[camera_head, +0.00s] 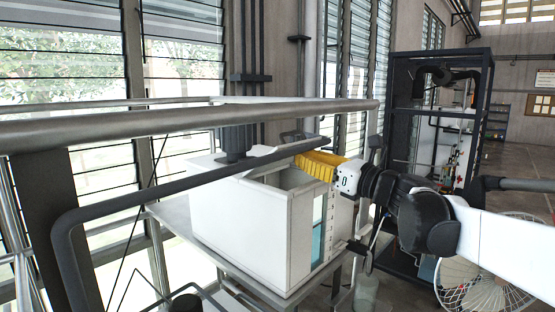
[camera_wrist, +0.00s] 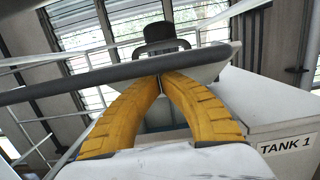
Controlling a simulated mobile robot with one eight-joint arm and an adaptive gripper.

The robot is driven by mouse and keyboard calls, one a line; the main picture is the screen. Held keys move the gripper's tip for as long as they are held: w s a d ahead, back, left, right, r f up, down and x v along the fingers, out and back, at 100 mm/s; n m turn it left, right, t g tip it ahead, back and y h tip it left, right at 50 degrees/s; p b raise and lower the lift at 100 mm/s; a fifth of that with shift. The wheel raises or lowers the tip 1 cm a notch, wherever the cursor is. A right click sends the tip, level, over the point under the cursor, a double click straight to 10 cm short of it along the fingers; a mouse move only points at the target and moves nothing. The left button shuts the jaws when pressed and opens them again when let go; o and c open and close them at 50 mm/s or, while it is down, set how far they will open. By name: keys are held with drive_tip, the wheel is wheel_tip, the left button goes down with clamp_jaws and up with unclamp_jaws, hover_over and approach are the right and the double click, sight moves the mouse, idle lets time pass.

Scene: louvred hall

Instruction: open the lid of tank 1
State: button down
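Tank 1 (camera_head: 238,215) is a white box on a metal stand, with an opening in its top towards my gripper. Its label "TANK 1" (camera_wrist: 285,145) shows at the right in the wrist view. A pale panel (camera_wrist: 207,68), which looks like the lid, appears tilted behind my fingers; a dark loop, perhaps its handle (camera_wrist: 187,43), shows above it. My gripper (camera_wrist: 160,78) has yellow fingers curving together until their tips meet at a dark grey bar (camera_wrist: 60,86). I cannot tell whether the tips touch the bar or hold anything. In the head view my gripper (camera_head: 310,160) is above the tank's far edge.
The dark bar (camera_head: 180,182) and a lighter rail (camera_head: 150,122) cross in front of the tank in the head view. A black rack (camera_head: 430,110) and a round fan (camera_head: 485,275) are at the right.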

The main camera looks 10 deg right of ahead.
sight(290, 134)
drive_tip(key=r+p, duration=0.1)
drive_tip(key=w+a+r+g+h+p, duration=0.1)
drive_tip(key=r+p, duration=0.1)
drive_tip(key=w+a+r+g+p, duration=0.1)
drive_tip(key=p, duration=0.1)
drive_tip(key=shift+w+r+h, duration=0.2)
drive_tip(key=shift+r+h, duration=0.1)
drive_tip(key=shift+h, duration=0.1)
drive_tip(key=shift+w+a+r, duration=0.15)
drive_tip(key=shift+w+r, duration=0.05)
drive_tip(key=shift+w, duration=0.2)
